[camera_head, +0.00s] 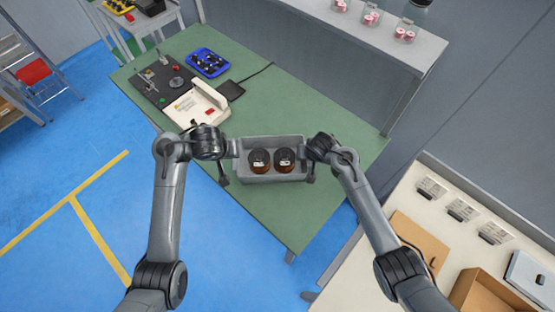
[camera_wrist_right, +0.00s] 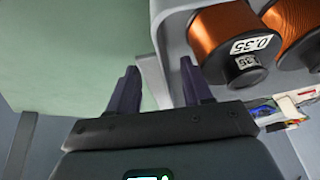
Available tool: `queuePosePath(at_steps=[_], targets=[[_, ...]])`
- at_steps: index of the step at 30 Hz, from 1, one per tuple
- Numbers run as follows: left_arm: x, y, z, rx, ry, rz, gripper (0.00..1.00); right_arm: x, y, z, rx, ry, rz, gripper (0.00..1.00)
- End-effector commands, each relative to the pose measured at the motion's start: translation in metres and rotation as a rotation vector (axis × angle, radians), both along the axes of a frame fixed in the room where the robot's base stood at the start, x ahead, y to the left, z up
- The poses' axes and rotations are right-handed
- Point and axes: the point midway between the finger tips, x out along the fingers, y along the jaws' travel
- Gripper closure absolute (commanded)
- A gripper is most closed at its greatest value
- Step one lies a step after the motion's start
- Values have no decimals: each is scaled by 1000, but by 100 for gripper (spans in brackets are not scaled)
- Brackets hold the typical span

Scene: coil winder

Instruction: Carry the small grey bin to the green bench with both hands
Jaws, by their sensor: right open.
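The small grey bin (camera_head: 272,178) is at the near edge of the green bench (camera_head: 300,105). It looks upright and level; I cannot tell whether it rests on the bench top. Two copper wire spools (camera_head: 285,160) stand in it; in the right wrist view one label (camera_wrist_right: 252,44) reads 0.35. My left gripper (camera_head: 229,168) is at the bin's left end; its jaws are too small to read. My right gripper (camera_head: 311,170) is at the right end. In its wrist view the open fingers (camera_wrist_right: 160,88) stand apart, with a pale grey strip of the bin between them.
A winder with a cream housing (camera_head: 205,105), a blue tray (camera_head: 208,62) and a dark pad (camera_head: 231,88) occupy the bench's far left. The bench is clear right of them. A shelf with pink spools (camera_head: 371,18) is behind. A cream table (camera_head: 455,195) with cardboard boxes is at right.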

Motion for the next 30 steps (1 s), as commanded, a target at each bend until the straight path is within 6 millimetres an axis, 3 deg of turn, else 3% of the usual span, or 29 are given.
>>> queuePosePath(at_steps=[8, 21, 30], targets=[[-1, 0, 1, 0, -1, 0, 50, -11, -2, 25, 2, -1, 0, 50], [0, 0, 1, 0, 0, 0, 50, -38, -6, 93, 3, -2, 0, 50], [0, 0, 1, 0, -1, 0, 50, -45, -9, 109, 0, 0, 0, 50]])
